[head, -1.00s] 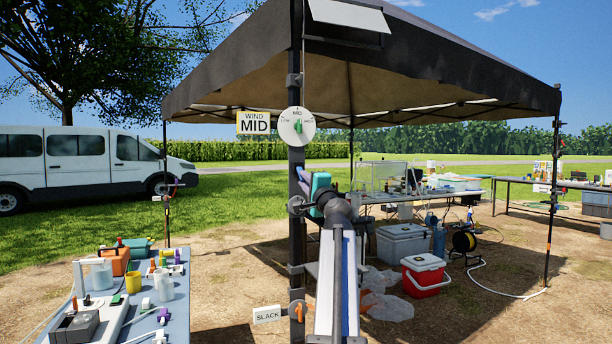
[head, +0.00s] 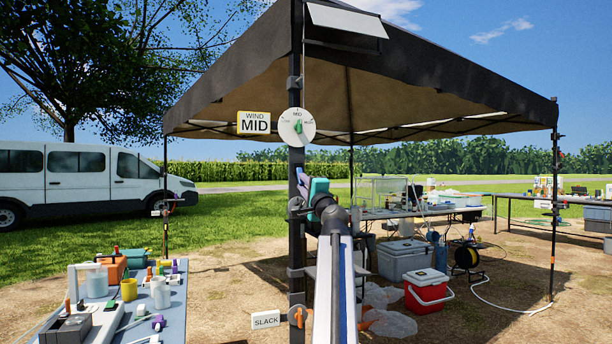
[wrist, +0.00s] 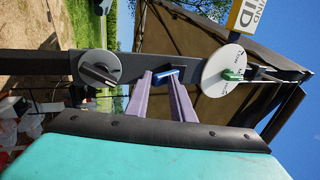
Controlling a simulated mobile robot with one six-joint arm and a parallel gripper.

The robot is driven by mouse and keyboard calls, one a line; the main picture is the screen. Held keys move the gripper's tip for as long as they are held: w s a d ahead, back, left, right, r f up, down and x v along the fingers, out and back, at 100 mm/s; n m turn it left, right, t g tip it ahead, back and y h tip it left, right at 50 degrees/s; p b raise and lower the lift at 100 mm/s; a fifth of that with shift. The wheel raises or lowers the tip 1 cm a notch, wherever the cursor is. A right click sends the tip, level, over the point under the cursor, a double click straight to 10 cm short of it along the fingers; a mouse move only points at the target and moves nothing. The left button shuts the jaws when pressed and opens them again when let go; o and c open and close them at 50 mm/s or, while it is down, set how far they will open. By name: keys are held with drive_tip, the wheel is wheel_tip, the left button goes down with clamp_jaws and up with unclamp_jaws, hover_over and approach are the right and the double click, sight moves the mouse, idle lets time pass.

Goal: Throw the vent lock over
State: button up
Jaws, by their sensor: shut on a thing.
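A small blue piece (wrist: 170,75), which appears to be the vent lock, sits on the dark tent pole in the wrist view, between a white dial (wrist: 224,70) with a green pointer and a grey disc (wrist: 98,70) with a dark knob. My gripper (wrist: 166,78), teal with purple fingers, is shut on the blue piece. In the head view my gripper (head: 303,178) is at the pole (head: 296,245), below the dial (head: 297,127).
A yellow-edged sign (head: 255,122) reads WIND MID. Lower on the pole are a SLACK sign (head: 266,320) and an orange knob (head: 298,317). A cluttered table (head: 175,325) stands at left. A red cooler (head: 427,291) stands under the canopy at right.

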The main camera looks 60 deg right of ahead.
drive_tip(key=shift+w+d+f+b, duration=0.1)
drive_tip(key=shift+w+f+b, duration=0.25)
drive_tip(key=shift+b, duration=1.2)
drive_tip(key=shift+s, duration=0.1)
drive_tip(key=o, duration=0.6)
drive_tip(key=shift+d+f, duration=0.1)
drive_tip(key=shift+f, duration=0.05)
drive_tip(key=shift+t, duration=0.3)
drive_tip(key=shift+p+v, duration=0.7)
drive_tip(key=shift+v, duration=6.2)
drive_tip(key=shift+a, duration=0.2)
